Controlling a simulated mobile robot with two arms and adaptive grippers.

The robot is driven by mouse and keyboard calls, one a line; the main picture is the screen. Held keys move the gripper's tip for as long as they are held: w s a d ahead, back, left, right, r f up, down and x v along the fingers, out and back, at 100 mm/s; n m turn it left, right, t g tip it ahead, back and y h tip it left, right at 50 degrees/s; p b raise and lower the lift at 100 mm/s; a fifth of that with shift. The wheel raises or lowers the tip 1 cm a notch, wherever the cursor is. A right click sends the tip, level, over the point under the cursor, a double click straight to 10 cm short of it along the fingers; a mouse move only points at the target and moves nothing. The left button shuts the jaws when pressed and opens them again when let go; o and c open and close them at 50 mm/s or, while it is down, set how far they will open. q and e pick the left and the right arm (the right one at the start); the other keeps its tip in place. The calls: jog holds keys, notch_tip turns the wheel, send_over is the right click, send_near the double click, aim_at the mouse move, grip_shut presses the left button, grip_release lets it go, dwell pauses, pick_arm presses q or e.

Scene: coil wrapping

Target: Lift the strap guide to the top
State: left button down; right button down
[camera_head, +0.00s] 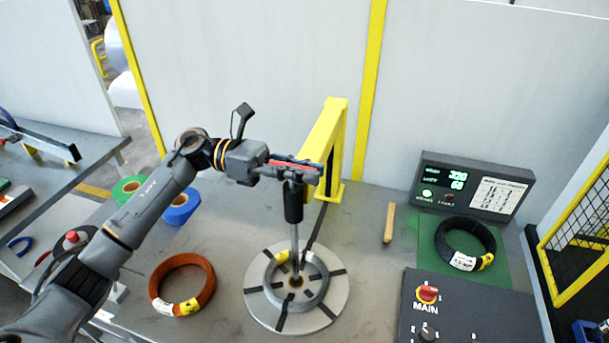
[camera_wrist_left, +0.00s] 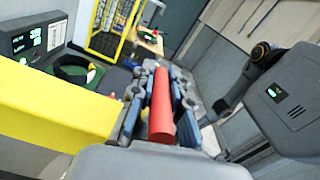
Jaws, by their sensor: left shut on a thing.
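My left gripper (camera_head: 308,172) is shut on a red handle (camera_head: 292,163), which seems to be part of the strap guide. In the left wrist view the red handle (camera_wrist_left: 161,106) lies between the fingers of the left gripper (camera_wrist_left: 160,92). Just below the gripper, a black sleeve (camera_head: 294,204) sits near the top of an upright metal rod (camera_head: 295,240). The rod rises from the middle of a round turntable (camera_head: 258,305). A grey coil (camera_head: 314,292) lies flat on the turntable around the rod. My right gripper is not in view.
A yellow post (camera_head: 327,145) stands close behind my gripper. An orange coil (camera_head: 160,299) lies left of the turntable. A black coil (camera_head: 444,246) lies on a green mat (camera_head: 490,277) at the right, near a display box (camera_head: 473,187) and the MAIN control panel (camera_head: 470,310).

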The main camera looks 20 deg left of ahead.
pick_arm(q)
notch_tip(320, 180, up, 22)
jog(key=p, duration=0.1)
jog(key=shift+f+p, duration=0.2)
jog(key=shift+p, duration=0.1)
jog(key=shift+w+a, duration=0.1)
jog(key=shift+a, duration=0.05)
jog(key=c, duration=1.3)
grip_release()
jog(key=shift+f, duration=0.1)
jog(key=a, duration=1.1)
jog(key=shift+a, duration=0.4)
